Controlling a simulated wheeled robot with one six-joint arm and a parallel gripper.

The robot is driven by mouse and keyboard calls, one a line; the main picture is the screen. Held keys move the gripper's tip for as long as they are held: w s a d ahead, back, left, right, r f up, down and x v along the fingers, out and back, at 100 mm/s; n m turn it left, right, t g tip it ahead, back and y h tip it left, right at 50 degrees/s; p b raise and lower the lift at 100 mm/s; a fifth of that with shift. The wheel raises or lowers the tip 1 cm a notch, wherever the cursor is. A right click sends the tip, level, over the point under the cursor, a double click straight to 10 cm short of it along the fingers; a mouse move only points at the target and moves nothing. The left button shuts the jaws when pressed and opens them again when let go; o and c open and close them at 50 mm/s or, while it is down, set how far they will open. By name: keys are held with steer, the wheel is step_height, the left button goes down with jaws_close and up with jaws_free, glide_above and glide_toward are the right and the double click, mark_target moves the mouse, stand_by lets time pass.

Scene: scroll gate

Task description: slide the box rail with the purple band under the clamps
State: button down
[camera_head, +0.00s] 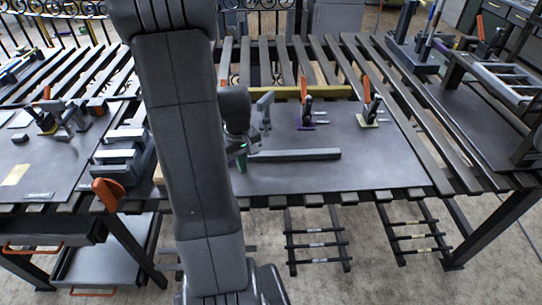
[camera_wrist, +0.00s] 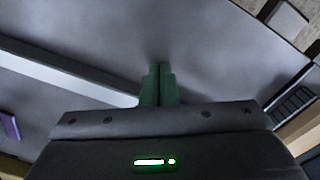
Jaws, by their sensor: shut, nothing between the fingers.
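A long dark box rail (camera_head: 295,155) lies on the grey plate of the bench. It also shows in the wrist view (camera_wrist: 70,75) as a dark top with a paler side. I cannot make out a purple band on it. Two clamps with orange handles, one with a purple base (camera_head: 307,112) and one with a yellow base (camera_head: 368,108), stand behind the rail. My gripper (camera_head: 241,163) has green fingers and is low over the plate at the rail's left end. In the wrist view my gripper (camera_wrist: 158,85) is shut and empty, beside the rail; contact is unclear.
The grey plate (camera_head: 385,165) is bare to the right of the rail. A yellow bar (camera_head: 312,92) lies behind the clamps. A purple piece (camera_wrist: 9,126) shows at the wrist view's left edge. My arm hides part of the bench on the left.

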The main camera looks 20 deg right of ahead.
steer(key=shift+w+d+p, duration=0.1)
steer(key=shift+w+d, duration=0.1)
steer(key=shift+w, duration=0.6)
steer(key=shift+w+d+p, duration=0.15)
steer(key=shift+w+d, duration=0.1)
steer(key=shift+w, duration=0.55)
steer(key=shift+w+d+p, duration=0.1)
steer(key=shift+w+d, duration=0.1)
steer(key=shift+w, duration=0.6)
steer(key=shift+s, duration=0.1)
stand_by(0.3)
steer(key=shift+s+a, duration=0.2)
steer(key=shift+s, duration=0.4)
steer(key=shift+s+a, duration=0.15)
steer(key=shift+s, duration=0.4)
step_height(320, 180, up, 8)
steer(key=p, duration=0.5)
steer(key=shift+p, duration=0.3)
